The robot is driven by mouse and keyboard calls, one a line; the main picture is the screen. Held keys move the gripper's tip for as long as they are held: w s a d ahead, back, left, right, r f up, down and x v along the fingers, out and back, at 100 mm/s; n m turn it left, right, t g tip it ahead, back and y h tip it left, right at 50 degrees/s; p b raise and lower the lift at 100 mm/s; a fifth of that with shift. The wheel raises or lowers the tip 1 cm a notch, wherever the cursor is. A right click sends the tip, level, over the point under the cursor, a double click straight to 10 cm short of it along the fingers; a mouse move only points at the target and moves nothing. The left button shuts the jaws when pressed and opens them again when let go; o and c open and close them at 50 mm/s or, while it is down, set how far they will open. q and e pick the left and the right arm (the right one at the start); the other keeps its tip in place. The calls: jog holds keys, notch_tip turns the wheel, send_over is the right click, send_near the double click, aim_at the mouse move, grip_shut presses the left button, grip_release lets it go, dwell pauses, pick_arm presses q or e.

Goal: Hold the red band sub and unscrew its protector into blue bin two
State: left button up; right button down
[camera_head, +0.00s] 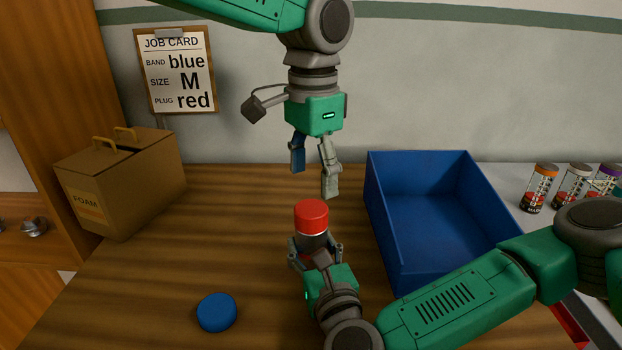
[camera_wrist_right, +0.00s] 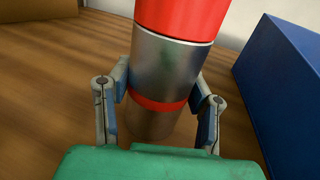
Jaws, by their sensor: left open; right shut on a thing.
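The red band sub (camera_head: 313,241) is a grey metal cylinder standing upright near the middle of the bench. Its red band (camera_wrist_right: 158,105) shows low on the body in the right wrist view. A red protector (camera_head: 311,216) caps its top. My right gripper (camera_head: 315,247) is shut around the sub's body, one finger on each side. My left gripper (camera_head: 314,184) is open and empty, pointing down just above the protector and apart from it. A blue bin (camera_head: 388,228) stands right of the sub and looks empty; no number shows on it.
A blue round cap (camera_head: 216,312) lies on the bench front left. A cardboard FOAM box (camera_head: 120,185) stands at the left. A job card (camera_head: 181,73) hangs on the wall. Several small jars (camera_head: 538,188) stand right of the bin. My right arm crosses the bin's front.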

aim_at(311, 207)
pick_arm(q)
jog(key=m, duration=0.4)
jog(key=shift+d+m, duration=0.15)
jog(key=shift+m, duration=1.35)
jog(key=m, duration=0.4)
jog(key=shift+a, duration=0.4)
jog(key=m, duration=0.4)
jog(key=shift+w+a+m, duration=0.1)
jog(key=shift+m, duration=0.2)
jog(key=m, duration=1)
jog(key=shift+d, duration=0.25)
jog(key=m, duration=0.3)
jog(key=shift+f+m, duration=0.3)
jog(key=shift+f, duration=0.25)
notch_tip(311, 207, down, 7)
